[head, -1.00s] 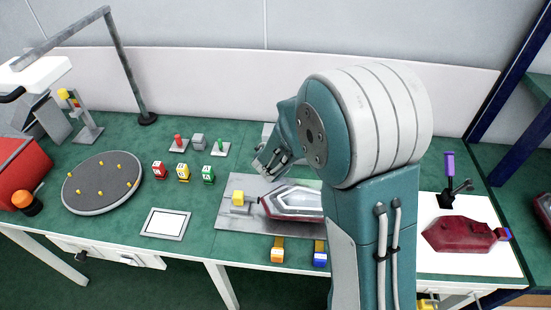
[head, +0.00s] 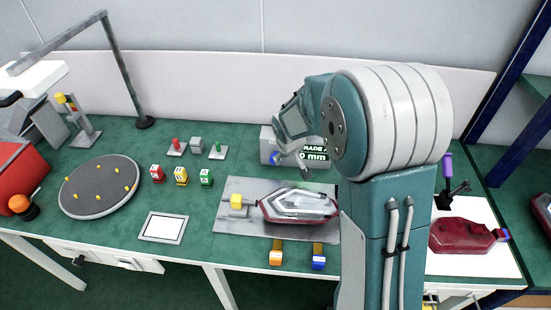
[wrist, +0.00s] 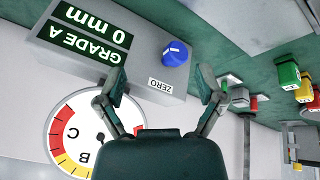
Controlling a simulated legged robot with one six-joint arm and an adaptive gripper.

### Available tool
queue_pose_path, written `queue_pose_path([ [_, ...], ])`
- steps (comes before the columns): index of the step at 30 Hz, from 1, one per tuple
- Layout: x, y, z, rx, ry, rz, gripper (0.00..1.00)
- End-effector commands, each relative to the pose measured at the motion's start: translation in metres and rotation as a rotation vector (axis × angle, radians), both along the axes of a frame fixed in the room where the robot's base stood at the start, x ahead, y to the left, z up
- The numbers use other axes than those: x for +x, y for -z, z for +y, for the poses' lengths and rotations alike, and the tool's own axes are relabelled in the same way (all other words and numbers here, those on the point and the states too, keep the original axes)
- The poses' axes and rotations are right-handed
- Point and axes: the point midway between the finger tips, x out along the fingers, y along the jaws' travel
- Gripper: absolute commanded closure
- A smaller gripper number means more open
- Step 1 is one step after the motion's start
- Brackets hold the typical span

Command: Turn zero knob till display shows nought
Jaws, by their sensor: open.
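The grey gauge box (head: 266,147) stands at the back of the bench, partly hidden by my arm. Its dark display (head: 314,154) shows "0 mm" beside "GRADE A"; the full text shows upside down in the wrist view (wrist: 83,35). The blue zero knob (wrist: 175,53) is on the box face by a "ZERO" label (wrist: 160,87); it also shows in the head view (head: 273,158). My gripper (wrist: 163,88) is open and empty, its fingertips spread to either side of the knob's line and apparently short of it.
A round dial (wrist: 92,132) with coloured bands is in the wrist view. A metal plate (head: 228,216) with a lamp (head: 298,204) lies in front of the box. Small stands (head: 196,144) and lettered blocks (head: 181,176) are to the left. A turntable (head: 98,187) stands farther left.

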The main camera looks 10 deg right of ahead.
Motion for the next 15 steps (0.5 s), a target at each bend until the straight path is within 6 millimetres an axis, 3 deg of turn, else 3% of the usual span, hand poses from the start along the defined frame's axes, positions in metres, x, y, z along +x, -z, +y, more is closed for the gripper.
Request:
queue_pose_path([
  [7,0.015,-0.015,0.010,0.334,0.428,-0.042,0.13],
  [15,0.024,-0.017,0.015,0.447,0.564,-0.048,0.13],
])
